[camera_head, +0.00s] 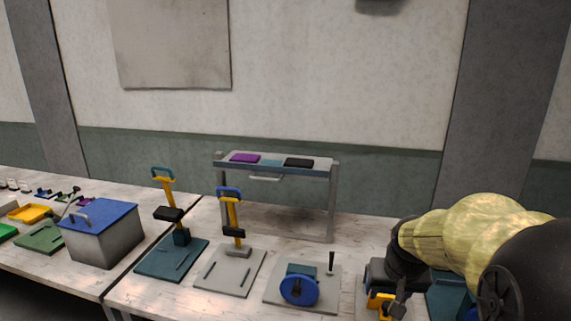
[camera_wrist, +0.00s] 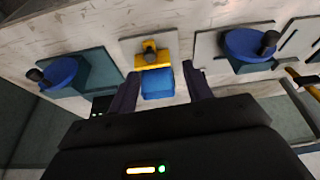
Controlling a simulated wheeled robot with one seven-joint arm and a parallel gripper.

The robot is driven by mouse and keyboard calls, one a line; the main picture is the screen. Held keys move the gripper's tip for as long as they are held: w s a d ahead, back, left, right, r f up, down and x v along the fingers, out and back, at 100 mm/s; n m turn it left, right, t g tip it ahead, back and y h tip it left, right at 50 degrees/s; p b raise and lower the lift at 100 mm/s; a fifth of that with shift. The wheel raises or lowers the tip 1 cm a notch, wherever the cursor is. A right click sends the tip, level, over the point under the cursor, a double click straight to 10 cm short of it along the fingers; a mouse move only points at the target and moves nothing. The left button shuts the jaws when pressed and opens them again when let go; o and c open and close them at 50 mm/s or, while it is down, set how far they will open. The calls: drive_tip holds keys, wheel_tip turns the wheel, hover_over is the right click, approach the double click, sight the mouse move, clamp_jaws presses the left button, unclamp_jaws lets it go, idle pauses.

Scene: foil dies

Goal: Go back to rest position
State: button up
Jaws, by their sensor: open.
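My gripper (camera_wrist: 160,88) is open, with its two dark fingers apart in the wrist view. I cannot tell whether the fingers touch the block; nothing is visibly clamped. In the head view my arm reaches in from the right, and its dark end is low over the yellow fixture (camera_head: 380,306). The fingertips are hard to make out there.
A blue-wheeled device (camera_head: 299,289) stands left of my arm; another blue wheel (camera_wrist: 60,72) is on the other side.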

drive_tip(key=s+a+f+n+g+p, duration=0.1)
drive_tip(key=s+a+f+n+p, duration=0.1)
drive_tip(key=s+a, duration=0.7)
wheel_tip(320, 180, down, 2)
drive_tip(key=shift+s+a+f+n+y+p, duration=0.2)
drive_tip(key=shift+s+n+y+p, duration=0.15)
drive_tip(key=shift+s+p, duration=0.35)
drive_tip(key=shift+w, duration=0.2)
